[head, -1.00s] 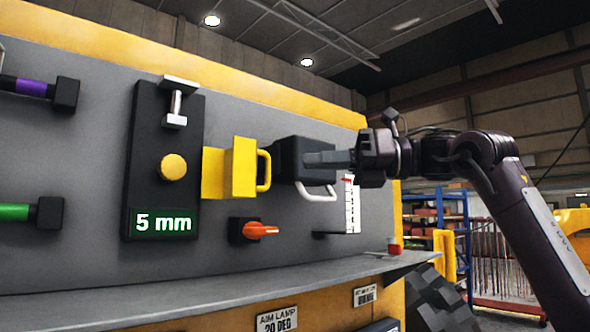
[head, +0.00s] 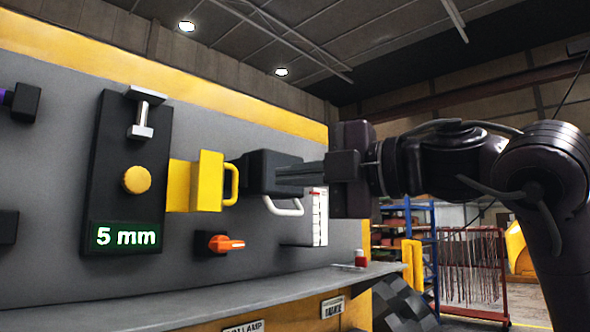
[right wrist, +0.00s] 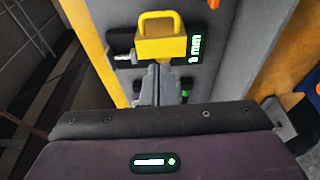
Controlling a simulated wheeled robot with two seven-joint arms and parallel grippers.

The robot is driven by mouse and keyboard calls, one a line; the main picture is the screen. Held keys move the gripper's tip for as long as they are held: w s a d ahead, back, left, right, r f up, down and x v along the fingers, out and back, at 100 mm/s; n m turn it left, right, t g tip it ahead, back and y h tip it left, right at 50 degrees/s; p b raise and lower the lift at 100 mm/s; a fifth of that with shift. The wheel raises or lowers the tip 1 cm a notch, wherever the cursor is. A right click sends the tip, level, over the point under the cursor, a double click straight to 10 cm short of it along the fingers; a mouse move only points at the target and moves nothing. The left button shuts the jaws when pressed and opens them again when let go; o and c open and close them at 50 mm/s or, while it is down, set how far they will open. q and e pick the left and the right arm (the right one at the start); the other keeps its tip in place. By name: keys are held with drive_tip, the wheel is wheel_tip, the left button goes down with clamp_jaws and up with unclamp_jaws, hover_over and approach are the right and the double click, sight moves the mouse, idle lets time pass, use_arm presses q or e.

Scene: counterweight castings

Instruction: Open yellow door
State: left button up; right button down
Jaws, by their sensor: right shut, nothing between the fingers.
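The yellow door (head: 208,181) is a yellow block with a yellow loop handle (head: 231,184) on its right side, mounted on the grey panel. It also shows at the top of the right wrist view (right wrist: 160,47), with its handle on the far side. My right gripper (head: 279,173) is shut and empty, to the right of the handle and apart from it in the head view. Its fingers overlap the black box with a white handle (head: 284,210) in that view. In the right wrist view the fingertips (right wrist: 160,67) point towards the yellow block. My left gripper is not in view.
A grey ledge (head: 200,306) runs under the panel. A white scale (head: 320,217) is at right.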

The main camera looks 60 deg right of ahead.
drive_tip(key=w+d+p, duration=0.3)
drive_tip(key=w+p, duration=0.1)
drive_tip(key=w, duration=0.6)
drive_tip(key=shift+d, duration=0.15)
